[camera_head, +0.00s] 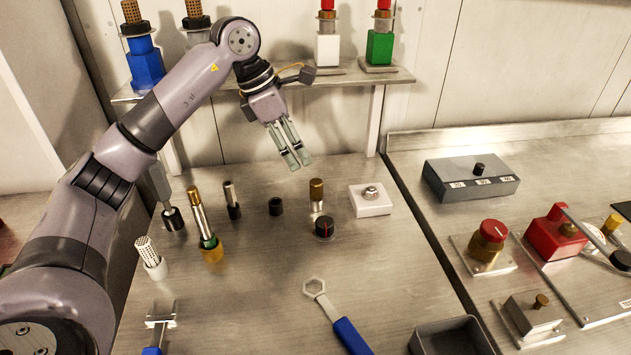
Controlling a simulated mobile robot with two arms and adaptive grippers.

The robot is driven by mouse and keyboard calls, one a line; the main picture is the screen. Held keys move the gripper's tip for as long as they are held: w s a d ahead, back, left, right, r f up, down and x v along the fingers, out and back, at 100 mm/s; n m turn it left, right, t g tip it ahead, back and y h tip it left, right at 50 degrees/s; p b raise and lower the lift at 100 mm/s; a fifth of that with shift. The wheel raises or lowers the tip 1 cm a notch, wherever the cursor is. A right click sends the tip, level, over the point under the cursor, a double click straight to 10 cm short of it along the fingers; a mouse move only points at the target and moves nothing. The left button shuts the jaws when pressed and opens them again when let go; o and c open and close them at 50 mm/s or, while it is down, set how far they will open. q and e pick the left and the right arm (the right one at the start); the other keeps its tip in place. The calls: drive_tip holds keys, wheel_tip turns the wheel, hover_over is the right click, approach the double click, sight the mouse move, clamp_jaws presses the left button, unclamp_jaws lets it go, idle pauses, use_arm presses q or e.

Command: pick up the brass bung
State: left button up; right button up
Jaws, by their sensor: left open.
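My left gripper (297,160) points downward above the back of the left bench, with its fingers apart and nothing between them. A short upright plug with a brass top and a paler metal lower part (316,192) stands on the bench below and slightly right of the fingertips, apart from them. It looks like the brass bung, but I cannot be certain. A taller brass-topped rod with a green band and brass base (203,225) stands further left. My right gripper is not in view.
A blue-handled wrench (335,315) lies in front, beside a grey tray (451,338). A shelf (345,76) with coloured fittings stands behind.

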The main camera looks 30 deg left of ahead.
sight(315, 182)
use_arm(q)
drive_tip(key=x, duration=0.4)
drive_tip(key=shift+s+d+f, duration=0.1)
drive_tip(key=shift+d+f, duration=0.1)
drive_tip(key=shift+d, duration=0.05)
drive_tip(key=shift+f, duration=0.3)
drive_tip(key=shift+d+f+p, duration=0.1)
drive_tip(key=shift+f+p, duration=0.15)
drive_tip(key=shift+p, duration=0.05)
drive_tip(key=p+x, duration=0.1)
drive_tip(key=x, duration=0.3)
drive_tip(key=shift+d+f, duration=0.15)
drive_tip(key=shift+d, duration=0.1)
drive_tip(key=shift+f, duration=0.3)
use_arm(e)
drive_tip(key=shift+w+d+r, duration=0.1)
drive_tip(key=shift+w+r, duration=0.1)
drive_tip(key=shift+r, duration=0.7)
use_arm(q)
drive_tip(key=shift+c, duration=0.2)
